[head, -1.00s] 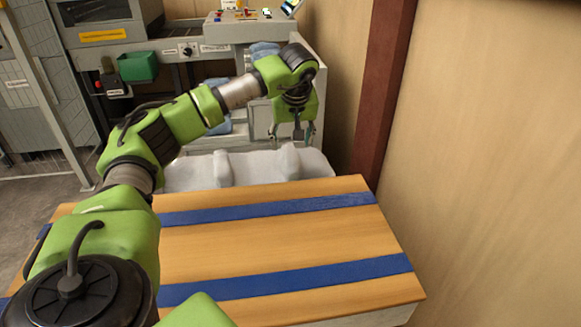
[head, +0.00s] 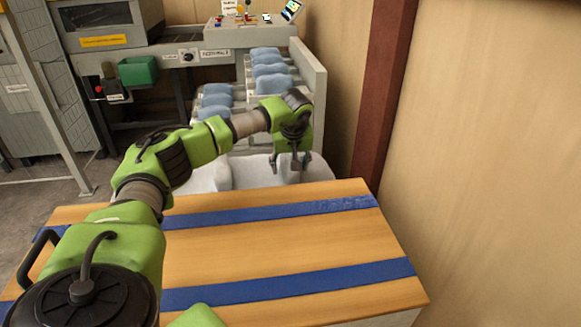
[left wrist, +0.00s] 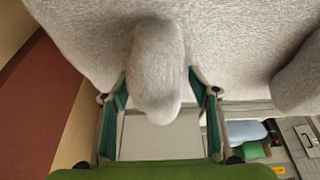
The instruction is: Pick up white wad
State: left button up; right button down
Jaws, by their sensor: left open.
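A white wad (left wrist: 158,75) lies on a pale fuzzy white surface, and in the left wrist view it sits between the two fingers of my left gripper (left wrist: 158,88). The fingers stand on either side of it, apart, and are not closed on it. In the head view my left gripper (head: 291,163) points down over this wad, just behind the table's far edge, and partly hides it. A second white wad (head: 222,177) lies to the left; it also shows at the right of the left wrist view (left wrist: 301,76). My right gripper is not in view.
A wooden table (head: 260,245) with blue stripes is in front and bare. Blue pillows (head: 270,70) sit in racks behind the gripper. A machine with a green bin (head: 138,71) stands at the back left. A brown post (head: 380,90) and wall are on the right.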

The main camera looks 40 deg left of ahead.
pick_arm(q)
jog(key=c, duration=1.3)
